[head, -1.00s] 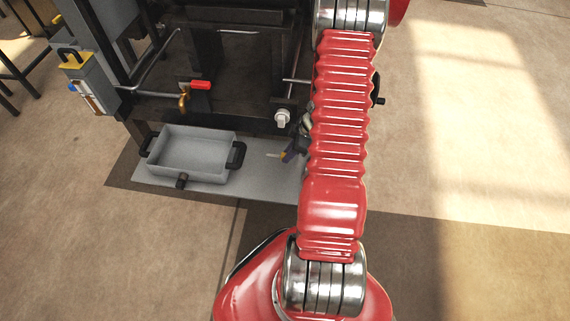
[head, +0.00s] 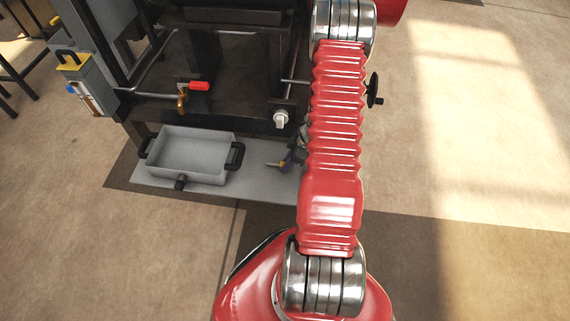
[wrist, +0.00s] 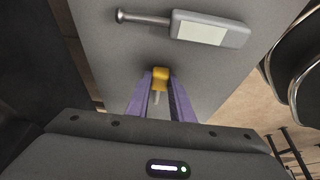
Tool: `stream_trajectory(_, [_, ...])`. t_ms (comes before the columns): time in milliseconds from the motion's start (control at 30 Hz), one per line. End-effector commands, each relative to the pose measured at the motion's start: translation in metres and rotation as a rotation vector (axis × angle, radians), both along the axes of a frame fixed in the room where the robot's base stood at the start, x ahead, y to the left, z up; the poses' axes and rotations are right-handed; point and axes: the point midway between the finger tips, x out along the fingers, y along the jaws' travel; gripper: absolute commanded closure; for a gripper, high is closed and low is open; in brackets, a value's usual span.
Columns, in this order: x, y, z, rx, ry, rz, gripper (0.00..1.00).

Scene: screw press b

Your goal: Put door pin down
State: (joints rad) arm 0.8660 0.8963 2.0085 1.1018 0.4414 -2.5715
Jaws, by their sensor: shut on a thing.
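The door pin (wrist: 158,80), as I take it, has a yellow head and a short grey stem. My gripper (wrist: 159,98) is shut on it between two purple fingers in the wrist view. The gripper is dark and small there, partly hidden behind my red arm.
A grey tray (head: 156,167) with black handles stands on the plate's left part. The dark press frame (head: 225,118) rises behind, with a red-handled valve (head: 198,86). A grey block with a pale panel (wrist: 208,31) and a metal rod shows in the wrist view.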

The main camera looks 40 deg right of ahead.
Motion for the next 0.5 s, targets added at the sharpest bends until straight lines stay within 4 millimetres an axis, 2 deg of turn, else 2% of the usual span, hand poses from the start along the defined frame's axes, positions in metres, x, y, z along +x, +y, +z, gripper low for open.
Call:
stream_trajectory(333, [0.0002,0.0003,-0.0021,0.000,0.000,0.000,1.00])
stream_trajectory(367, [0.0002,0.0003,-0.0021,0.000,0.000,0.001,0.78])
stream_trajectory(500, [0.0002,0.0003,-0.0019,0.000,0.000,0.001,0.68])
